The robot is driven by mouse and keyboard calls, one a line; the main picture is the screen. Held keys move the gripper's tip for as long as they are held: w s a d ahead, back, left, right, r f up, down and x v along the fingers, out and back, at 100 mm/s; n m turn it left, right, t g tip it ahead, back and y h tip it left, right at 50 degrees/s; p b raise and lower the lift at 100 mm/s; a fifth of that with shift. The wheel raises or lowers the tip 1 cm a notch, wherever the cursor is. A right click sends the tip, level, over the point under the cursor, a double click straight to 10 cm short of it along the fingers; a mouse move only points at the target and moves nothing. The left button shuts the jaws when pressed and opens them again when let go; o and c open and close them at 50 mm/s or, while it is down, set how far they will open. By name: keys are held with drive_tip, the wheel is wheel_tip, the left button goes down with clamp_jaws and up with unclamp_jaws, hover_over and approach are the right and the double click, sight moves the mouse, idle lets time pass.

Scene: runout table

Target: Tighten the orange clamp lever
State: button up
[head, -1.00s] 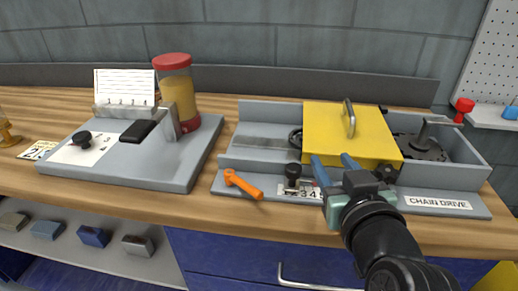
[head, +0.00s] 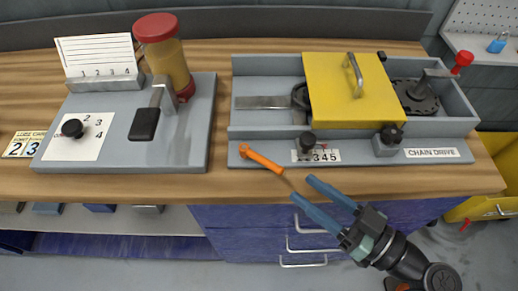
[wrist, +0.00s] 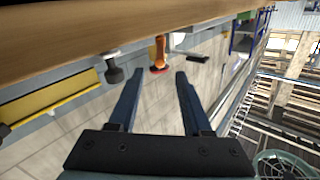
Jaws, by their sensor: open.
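The orange clamp lever (head: 262,158) is on the front ledge of the grey chain drive unit, at its left end. Its narrow end points right and toward the front edge of the table. My gripper (head: 303,188) is open and empty, to the right and front of the lever, with its blue fingers pointing left toward it. The fingers do not appear to touch it. In the wrist view the orange lever (wrist: 160,50) shows just beyond and between the open fingertips (wrist: 160,75).
A black knob (head: 306,143) and a number scale (head: 318,155) are right of the lever. The yellow cover (head: 350,92) stands behind them. A grey board (head: 185,140) with a black-handled lever (head: 145,122) and a red-lidded jar (head: 168,60) is at left. Drawer handles (head: 312,250) lie below the table edge.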

sight(257, 154)
drive_tip(key=p+x, duration=0.1)
drive_tip(key=x, duration=0.9)
drive_tip(key=shift+w+a+p, duration=0.25)
drive_tip(key=shift+a+p, duration=0.1)
clamp_jaws()
idle(0.8)
